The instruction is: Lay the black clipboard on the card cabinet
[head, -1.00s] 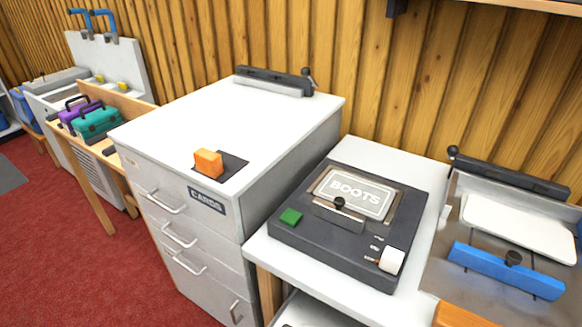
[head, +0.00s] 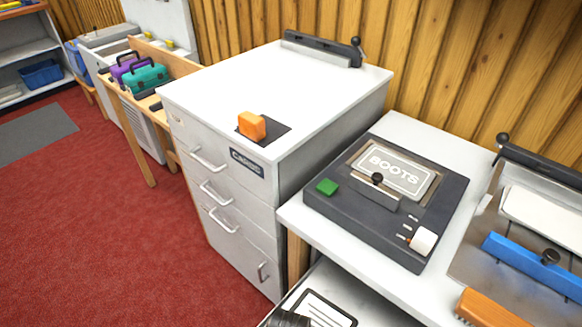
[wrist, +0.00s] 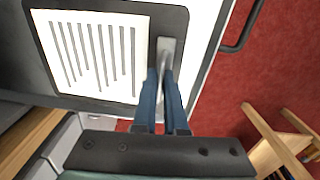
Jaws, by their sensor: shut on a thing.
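The black clipboard (head: 345,318), with a lined white sheet, shows at the bottom edge of the head view, partly cut off. It also fills the upper left of the wrist view (wrist: 90,98). My gripper (wrist: 163,80) is shut on the clipboard near its metal clip. The clipboard is apart from the cabinet, in front of the bench and lower in the picture.
On the cabinet top are an orange block (head: 252,126) on a dark pad and a black bar device (head: 322,48) at the back. The middle of the top is clear. A bench at right bears a black "BOOTS" machine (head: 385,200) and an orange brush (head: 490,308).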

